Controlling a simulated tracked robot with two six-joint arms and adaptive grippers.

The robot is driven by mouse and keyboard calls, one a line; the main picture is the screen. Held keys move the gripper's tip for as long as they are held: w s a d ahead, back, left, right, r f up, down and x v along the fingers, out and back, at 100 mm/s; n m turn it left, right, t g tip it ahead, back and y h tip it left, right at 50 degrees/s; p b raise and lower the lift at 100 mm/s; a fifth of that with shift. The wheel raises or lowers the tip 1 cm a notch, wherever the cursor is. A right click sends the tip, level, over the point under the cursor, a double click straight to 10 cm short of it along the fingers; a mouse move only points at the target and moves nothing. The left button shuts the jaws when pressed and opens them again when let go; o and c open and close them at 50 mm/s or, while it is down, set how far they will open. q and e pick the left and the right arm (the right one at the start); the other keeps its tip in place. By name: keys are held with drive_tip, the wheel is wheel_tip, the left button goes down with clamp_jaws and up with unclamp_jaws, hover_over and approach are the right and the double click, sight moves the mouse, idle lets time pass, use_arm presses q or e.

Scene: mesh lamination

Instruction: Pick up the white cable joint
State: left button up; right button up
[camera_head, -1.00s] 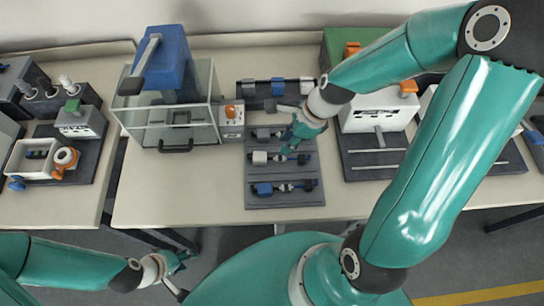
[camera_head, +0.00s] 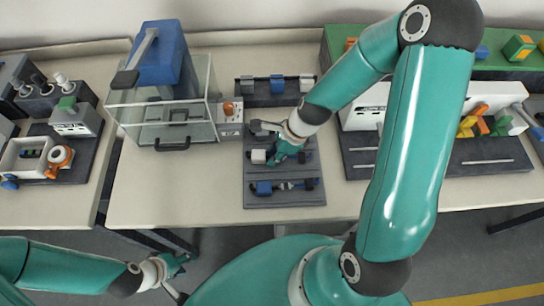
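A dark grey tray (camera_head: 285,201) on the table holds cable joints in rows. The white cable joint (camera_head: 258,156) lies in the middle row, with its white left end showing; its right part is hidden by my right gripper. My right gripper (camera_head: 276,158) points down over this row, just right of the white end. I cannot tell whether its fingers touch the joint or how far apart they are. My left gripper (camera_head: 178,264) hangs in front of the table at lower left, open and empty.
A blue cable joint (camera_head: 264,188) lies in the tray's front row. A clear box with a blue press (camera_head: 170,60) stands left of the tray. A white machine (camera_head: 362,113) stands to the right. The table between the clear box and its front edge is bare.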

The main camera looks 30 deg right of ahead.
drive_tip(key=shift+c, duration=0.3)
clamp_jaws()
drive_tip(key=shift+r, duration=0.1)
